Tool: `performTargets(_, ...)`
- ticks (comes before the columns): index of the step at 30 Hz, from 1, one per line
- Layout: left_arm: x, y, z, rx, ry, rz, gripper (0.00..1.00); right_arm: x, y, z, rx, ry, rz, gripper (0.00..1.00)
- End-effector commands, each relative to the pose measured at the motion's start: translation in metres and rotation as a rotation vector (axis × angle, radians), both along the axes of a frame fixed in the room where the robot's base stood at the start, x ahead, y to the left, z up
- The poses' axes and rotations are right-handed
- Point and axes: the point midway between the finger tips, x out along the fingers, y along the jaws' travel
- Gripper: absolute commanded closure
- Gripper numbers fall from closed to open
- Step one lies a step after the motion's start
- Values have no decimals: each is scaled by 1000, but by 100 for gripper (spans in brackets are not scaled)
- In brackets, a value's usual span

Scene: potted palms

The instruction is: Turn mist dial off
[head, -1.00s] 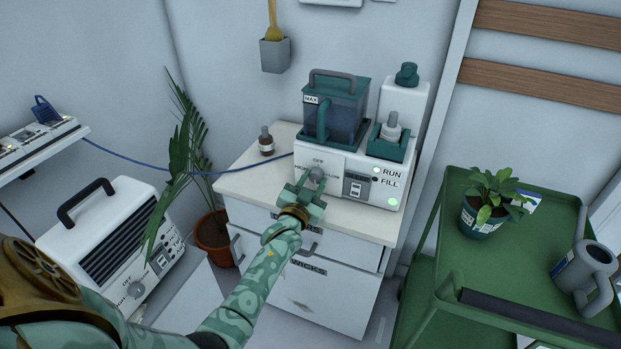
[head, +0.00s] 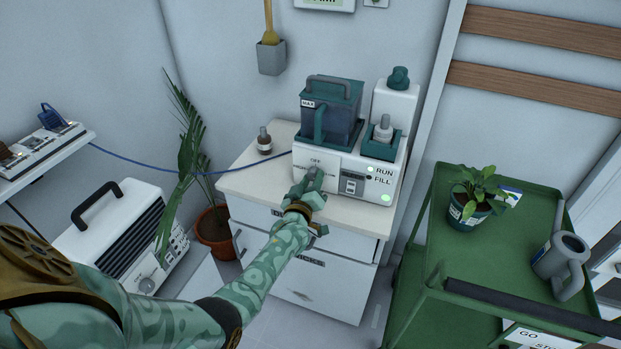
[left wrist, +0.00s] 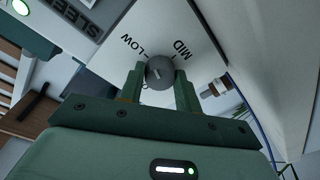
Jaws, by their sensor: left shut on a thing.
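The mist dial (head: 315,172) is a small grey round knob on the front of a white machine (head: 341,186) with a dark teal-lidded tank. OFF is printed above the dial in the head view. In the left wrist view the dial (left wrist: 160,72) sits between the two fingers, with LOW and MID printed beyond it. My left gripper (head: 312,180) is shut on the dial; its fingers (left wrist: 160,88) touch the knob's sides. I cannot tell exactly which mark the dial points to. My right gripper is out of view.
The machine stands on a white drawer cabinet (head: 265,189), with a brown bottle (head: 264,141) to its left. A green cart (head: 500,245) with a potted plant (head: 472,210) and grey watering can (head: 562,264) stands to the right. A palm (head: 213,228) and a white heater-like unit (head: 122,238) are left.

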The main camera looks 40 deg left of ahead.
Motion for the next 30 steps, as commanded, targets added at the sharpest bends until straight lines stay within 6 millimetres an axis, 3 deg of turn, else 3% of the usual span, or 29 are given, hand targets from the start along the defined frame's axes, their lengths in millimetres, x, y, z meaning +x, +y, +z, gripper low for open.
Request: performTargets(30,-1,-1,1,-935,-219,1,90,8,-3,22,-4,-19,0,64)
